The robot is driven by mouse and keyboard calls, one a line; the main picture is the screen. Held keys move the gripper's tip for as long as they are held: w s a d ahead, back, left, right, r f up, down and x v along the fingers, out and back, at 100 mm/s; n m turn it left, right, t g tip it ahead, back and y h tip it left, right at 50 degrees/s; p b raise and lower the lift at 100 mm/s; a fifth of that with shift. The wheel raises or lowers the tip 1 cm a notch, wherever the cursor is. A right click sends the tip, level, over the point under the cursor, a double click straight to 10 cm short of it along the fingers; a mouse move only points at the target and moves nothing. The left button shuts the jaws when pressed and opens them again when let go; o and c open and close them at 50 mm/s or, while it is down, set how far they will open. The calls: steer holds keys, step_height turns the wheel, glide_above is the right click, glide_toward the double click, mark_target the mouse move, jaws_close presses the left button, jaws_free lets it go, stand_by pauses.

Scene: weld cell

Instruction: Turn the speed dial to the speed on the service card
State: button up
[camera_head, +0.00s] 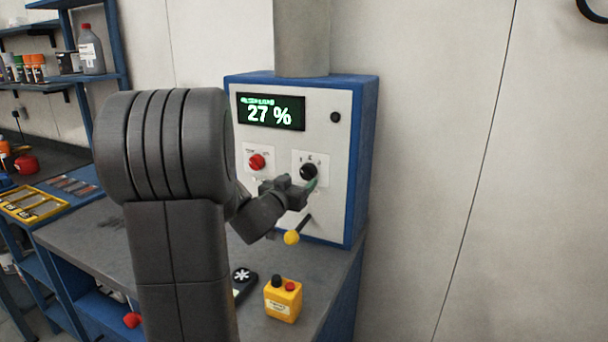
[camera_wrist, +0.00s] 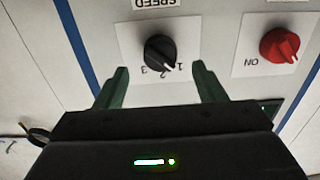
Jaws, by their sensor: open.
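The black speed dial (camera_head: 309,171) sits on a white plate on the front of the blue and white cabinet. In the wrist view the dial (camera_wrist: 159,50) is upside down below the SPEED label, with the numbers 1, 2 and 3 around it. Its white pointer mark is turned toward the 1. My gripper (camera_head: 303,189) is open in front of the dial. In the wrist view its two green fingers (camera_wrist: 160,70) stand apart, one to each side of the dial, and do not appear to touch it. I cannot make out a service card.
A red switch (camera_head: 257,161) marked ON in the wrist view is beside the dial. The cabinet display (camera_head: 270,112) reads 27 %. A yellow button box (camera_head: 283,300) stands on the bench (camera_head: 85,235).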

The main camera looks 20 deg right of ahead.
mark_target(305, 175)
steer(key=shift+x, duration=2.4)
steer(key=c, duration=1)
